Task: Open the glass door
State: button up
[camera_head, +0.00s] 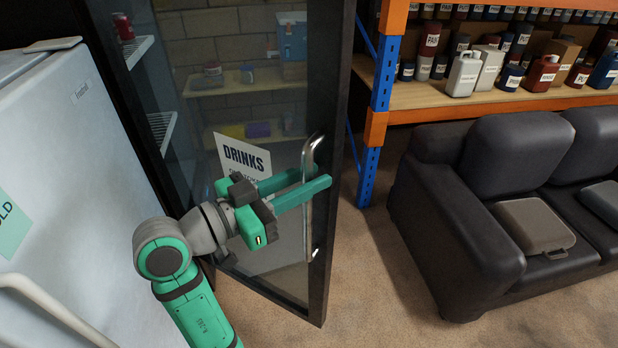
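The glass door (285,262) has a dark frame and a white DRINKS sign (243,157). It stands swung out at an angle, its handle edge reaching over the carpet. A chrome bar handle (312,226) runs upright near its right edge. My gripper (318,179) reaches in from the left, with its two green fingers on either side of the handle's middle. The fingers look closed on the bar, though the far finger is partly hidden. The gripper body covers part of the sign.
A white fridge or freezer (60,130) stands close on the left. White shelves with a red can (122,26) show beside it. A blue and orange rack (376,110) stands just right of the door. A black sofa (470,225) is at right. Carpet (375,285) between door and sofa is clear.

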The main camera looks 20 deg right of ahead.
jog(key=shift+a, duration=0.15)
jog(key=v, duration=1)
jog(key=shift+s+a, duration=0.15)
jog(key=shift+a, duration=0.1)
